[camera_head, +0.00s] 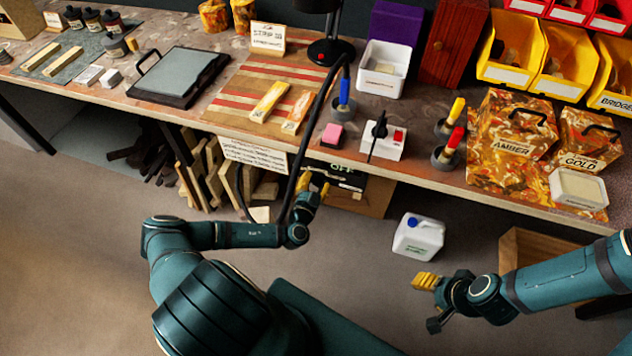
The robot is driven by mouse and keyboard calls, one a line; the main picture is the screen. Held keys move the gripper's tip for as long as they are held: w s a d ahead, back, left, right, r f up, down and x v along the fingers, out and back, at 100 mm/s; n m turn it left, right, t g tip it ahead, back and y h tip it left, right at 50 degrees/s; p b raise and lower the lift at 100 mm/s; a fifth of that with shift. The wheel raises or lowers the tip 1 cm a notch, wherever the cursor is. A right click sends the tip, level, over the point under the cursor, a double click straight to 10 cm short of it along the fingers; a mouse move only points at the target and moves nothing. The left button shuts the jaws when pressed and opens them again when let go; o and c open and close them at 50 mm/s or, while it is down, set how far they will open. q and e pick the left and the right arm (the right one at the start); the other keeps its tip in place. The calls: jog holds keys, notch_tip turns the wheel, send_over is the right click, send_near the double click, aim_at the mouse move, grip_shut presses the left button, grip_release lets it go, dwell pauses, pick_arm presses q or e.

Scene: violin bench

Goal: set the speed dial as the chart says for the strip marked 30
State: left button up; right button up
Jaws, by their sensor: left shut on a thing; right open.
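A dark panel marked OFF (348,178) sits below the bench's front edge. My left gripper (314,188) is at the left side of this panel and is shut, seemingly on the speed dial. The gripper hides the dial, so its setting cannot be read. A paper chart (253,154) hangs at the bench front, left of the panel; its lines are too small to read. A card marked STRIP 30 (268,37) stands at the back of the bench. My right gripper (425,281) is open and empty, in front of the bench above the floor.
A white box with a black lever and red button (397,137) and a pink block (332,135) stand above the panel. A white jug (418,236) stands on the floor between my grippers.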

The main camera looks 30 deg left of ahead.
dwell(0.4)
pick_arm(q)
jog(key=o, duration=1.2)
jog(key=v, duration=1.2)
